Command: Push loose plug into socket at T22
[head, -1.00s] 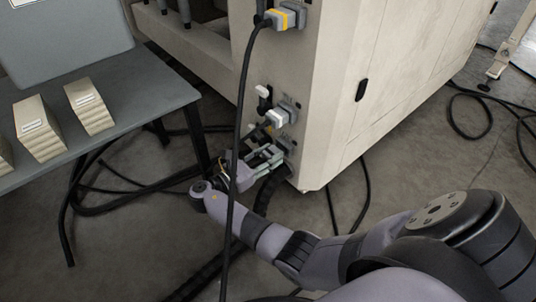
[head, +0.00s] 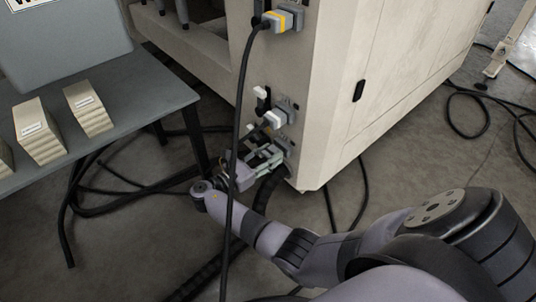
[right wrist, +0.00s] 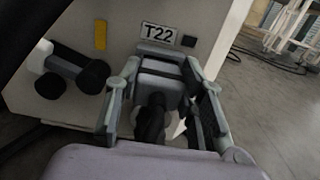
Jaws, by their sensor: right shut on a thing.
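My right gripper (head: 266,158) is low at the near corner of the beige machine and is shut on the loose plug. In the right wrist view the plug (right wrist: 158,84) is a grey block between the two fingers, with a thick black cable (right wrist: 152,122) coming back from it. The plug is right below the T22 label (right wrist: 158,34), at the socket place on the panel. The socket face is hidden behind the plug, and I cannot tell how deep the plug sits. My left gripper is not in view.
Another grey connector (head: 277,117) is just above my gripper, and one with a yellow band (head: 284,20) is higher. A black cable (head: 236,150) hangs in front of my right wrist. A grey table (head: 125,95) with beige stacks stands left. Cables lie on the floor.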

